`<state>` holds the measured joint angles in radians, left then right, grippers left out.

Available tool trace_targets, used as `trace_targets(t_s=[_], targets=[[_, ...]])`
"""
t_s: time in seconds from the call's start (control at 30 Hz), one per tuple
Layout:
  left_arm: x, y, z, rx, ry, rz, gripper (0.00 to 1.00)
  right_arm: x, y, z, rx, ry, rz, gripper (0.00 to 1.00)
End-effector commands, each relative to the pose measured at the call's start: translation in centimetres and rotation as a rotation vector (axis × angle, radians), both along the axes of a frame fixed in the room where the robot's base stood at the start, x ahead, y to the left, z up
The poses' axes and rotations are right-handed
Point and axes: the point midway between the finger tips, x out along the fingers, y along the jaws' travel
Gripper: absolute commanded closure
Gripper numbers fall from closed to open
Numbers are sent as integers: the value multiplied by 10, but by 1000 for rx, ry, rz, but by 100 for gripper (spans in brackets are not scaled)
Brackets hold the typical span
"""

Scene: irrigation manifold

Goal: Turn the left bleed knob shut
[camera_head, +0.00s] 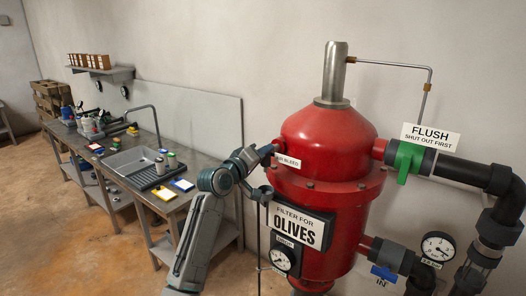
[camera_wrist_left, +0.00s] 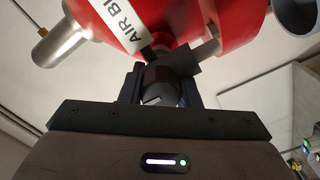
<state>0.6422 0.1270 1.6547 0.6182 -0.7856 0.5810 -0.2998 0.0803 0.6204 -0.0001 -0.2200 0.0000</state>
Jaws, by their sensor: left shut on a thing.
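The left bleed knob (camera_wrist_left: 160,92) shows in the left wrist view as a dark round piece with a pale line on its end. It sits at the side of the red filter vessel (camera_head: 322,140), by the label reading "AIR BL…" (camera_wrist_left: 122,28). My left gripper (camera_head: 268,150) is at the vessel's upper left side in the head view. In the left wrist view the same gripper (camera_wrist_left: 166,76) has its dark fingers on either side of the knob, shut on it. In the head view the knob is mostly hidden by the gripper. My right gripper is not in view.
A green flush handle (camera_head: 408,160) and a blue inlet handle (camera_head: 384,273) are on the vessel's right. A gauge (camera_head: 282,259) and the olives sign (camera_head: 301,227) are below my gripper. A metal bench (camera_head: 122,186) with a sink stands left along the wall.

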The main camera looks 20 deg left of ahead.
Motion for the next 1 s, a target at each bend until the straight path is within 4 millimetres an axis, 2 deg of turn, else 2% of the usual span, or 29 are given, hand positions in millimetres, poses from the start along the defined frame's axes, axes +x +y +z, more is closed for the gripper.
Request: trace_targets(t_s=[0.53,0.57,0.63,0.67,1.0], targets=[[0,0,-1,-22,9,-1,93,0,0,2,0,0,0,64],[0,0,-1,-22,9,-1,65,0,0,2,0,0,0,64],[0,0,-1,-22,9,-1,51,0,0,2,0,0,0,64],[0,0,-1,-22,9,-1,49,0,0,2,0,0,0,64],[-4,2,-1,-20,7,0,49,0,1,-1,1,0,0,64]])
